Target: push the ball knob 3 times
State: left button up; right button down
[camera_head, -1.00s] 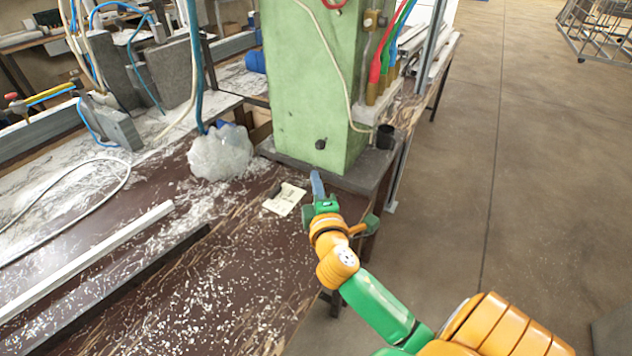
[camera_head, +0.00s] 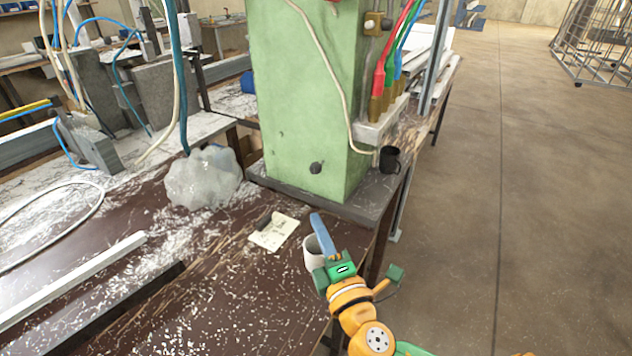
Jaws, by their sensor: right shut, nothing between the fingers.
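The ball knob (camera_head: 316,168) is a small dark round knob low on the front face of the green machine housing (camera_head: 305,95). My right gripper (camera_head: 318,220) is below the knob in the picture, over the front edge of the bench. Its blue fingers are shut with nothing between them and point up toward the housing. A gap shows between the fingertips and the knob. My left gripper is not in view.
A white cup (camera_head: 311,256) stands right behind my right gripper, partly hidden by it. A paper note (camera_head: 273,232) with a dark item lies to its left. A black mug (camera_head: 390,160) stands right of the housing. A cloudy lump (camera_head: 203,180) sits left.

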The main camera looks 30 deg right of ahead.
jog(key=p, duration=0.2)
send_near(318, 166)
jog(key=w+a, duration=0.4)
jog(key=w+d, duration=0.1)
jog(key=d, duration=0.1)
jog(key=w+d, duration=0.1)
jog(key=shift+w+d+f, duration=0.1)
jog(key=shift+w+f, duration=0.2)
jog(key=shift+w, duration=0.05)
